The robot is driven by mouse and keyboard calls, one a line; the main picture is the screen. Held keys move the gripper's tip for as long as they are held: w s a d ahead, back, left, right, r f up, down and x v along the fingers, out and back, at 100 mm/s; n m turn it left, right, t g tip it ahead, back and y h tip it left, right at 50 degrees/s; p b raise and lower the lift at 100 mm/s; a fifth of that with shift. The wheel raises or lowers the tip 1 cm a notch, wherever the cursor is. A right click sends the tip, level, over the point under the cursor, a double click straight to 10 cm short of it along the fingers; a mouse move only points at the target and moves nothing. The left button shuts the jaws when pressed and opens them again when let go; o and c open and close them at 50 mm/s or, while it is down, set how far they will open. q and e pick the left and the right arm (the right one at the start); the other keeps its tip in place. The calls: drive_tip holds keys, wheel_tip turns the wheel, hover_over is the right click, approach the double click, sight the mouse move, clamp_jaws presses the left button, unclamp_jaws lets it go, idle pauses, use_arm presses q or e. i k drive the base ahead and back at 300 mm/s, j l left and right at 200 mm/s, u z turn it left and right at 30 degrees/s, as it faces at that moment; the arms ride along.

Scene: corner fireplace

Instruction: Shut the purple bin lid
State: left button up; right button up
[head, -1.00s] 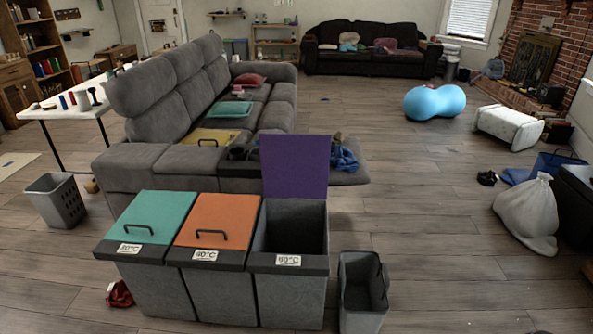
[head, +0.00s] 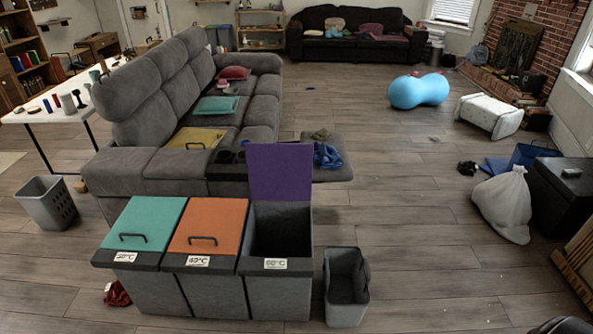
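The purple lid (head: 280,173) stands upright, open, at the back edge of the right-hand compartment of a grey three-part laundry bin. This open bin (head: 280,295) is grey with a dark rim and a white temperature label on its front; its inside looks dark and empty. The teal lid (head: 146,224) and the orange lid (head: 209,226) beside it lie flat and shut, each with a black handle. Neither of my grippers shows in the head view.
A small grey open bin (head: 346,287) stands just right of the purple-lidded bin. A grey sofa (head: 165,110) is close behind the bins. A basket (head: 46,203) stands left. A white sack (head: 504,205) lies right, with clear floor between.

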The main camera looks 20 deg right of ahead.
sight(277, 172)
drive_tip(key=i+l+z, duration=0.1)
drive_tip(key=l+z, duration=0.25)
drive_tip(key=i+l+z, duration=0.15)
drive_tip(key=l+z, duration=0.25)
drive_tip(key=i+l+z, duration=0.15)
drive_tip(key=l+z, duration=0.2)
drive_tip(key=i+l+z, duration=0.25)
drive_tip(key=z, duration=0.15)
drive_tip(key=i+l+z, duration=0.55)
drive_tip(key=z, duration=0.2)
drive_tip(key=i+l+z, duration=0.35)
drive_tip(key=i+u, duration=0.35)
drive_tip(key=i+l+u, duration=0.1)
drive_tip(key=i+u, duration=0.55)
drive_tip(key=u, duration=0.2)
drive_tip(key=i+u, duration=0.3)
drive_tip(key=u, duration=0.15)
drive_tip(key=i+l+u, duration=0.15)
drive_tip(key=u, duration=0.35)
drive_tip(key=i+l+u, duration=0.25)
drive_tip(key=u, duration=0.2)
drive_tip(key=i+l+u, duration=0.2)
drive_tip(key=u, duration=0.25)
drive_tip(key=i+l+u, duration=0.3)
drive_tip(key=u, duration=0.15)
drive_tip(key=i+l+u, duration=0.15)
drive_tip(key=l+u, duration=0.35)
drive_tip(key=i+l+u, duration=0.1)
drive_tip(key=l+u, duration=0.2)
drive_tip(key=u, duration=0.15)
